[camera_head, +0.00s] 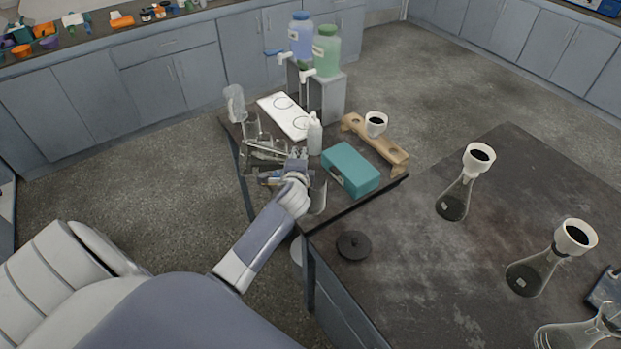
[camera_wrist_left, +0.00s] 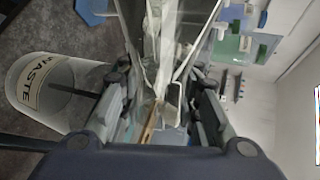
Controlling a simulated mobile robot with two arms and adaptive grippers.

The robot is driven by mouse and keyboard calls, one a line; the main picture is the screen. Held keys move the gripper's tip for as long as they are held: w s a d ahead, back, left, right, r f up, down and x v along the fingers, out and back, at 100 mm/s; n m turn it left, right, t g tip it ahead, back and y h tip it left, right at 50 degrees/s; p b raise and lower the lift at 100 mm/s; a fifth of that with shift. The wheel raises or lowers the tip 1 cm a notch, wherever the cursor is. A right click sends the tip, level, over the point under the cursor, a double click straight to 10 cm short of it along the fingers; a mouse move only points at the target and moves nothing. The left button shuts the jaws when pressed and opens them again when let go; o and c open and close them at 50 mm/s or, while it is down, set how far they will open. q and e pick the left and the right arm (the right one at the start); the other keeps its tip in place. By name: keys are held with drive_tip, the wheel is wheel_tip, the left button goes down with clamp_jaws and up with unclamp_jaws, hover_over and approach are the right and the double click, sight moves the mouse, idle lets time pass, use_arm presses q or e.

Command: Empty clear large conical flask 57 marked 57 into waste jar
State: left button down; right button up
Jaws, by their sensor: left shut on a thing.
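My left gripper (camera_head: 297,160) reaches over the near edge of the small dark table in the head view. In the left wrist view my left gripper (camera_wrist_left: 160,100) is shut on clear glass, the conical flask (camera_wrist_left: 172,40), which extends away between the fingers. No number is readable on it. In the head view clear glass (camera_head: 318,198) shows just below the hand. The clear waste jar (camera_wrist_left: 35,90), labelled WASTE, shows at the left of the left wrist view, apart from the held glass. In the head view a pale round edge (camera_head: 297,250) beside the table may be this jar. My right gripper is out of view.
A teal box (camera_head: 350,170), a white bottle (camera_head: 314,135), a wooden funnel stand (camera_head: 385,145) and clear glassware (camera_head: 252,130) crowd the small table. Funnel-topped flasks (camera_head: 453,205) (camera_head: 527,276) stand on the right table, with a black lid (camera_head: 353,245) near its left edge.

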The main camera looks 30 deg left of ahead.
use_arm(q)
drive_tip(key=shift+r+m, duration=0.15)
drive_tip(key=shift+m, duration=0.15)
idle(1.4)
drive_tip(key=shift+w+d+f+m+y, duration=0.1)
drive_tip(key=shift+d+f+m+y, duration=0.05)
drive_tip(key=shift+f+m+y, duration=0.2)
idle(0.8)
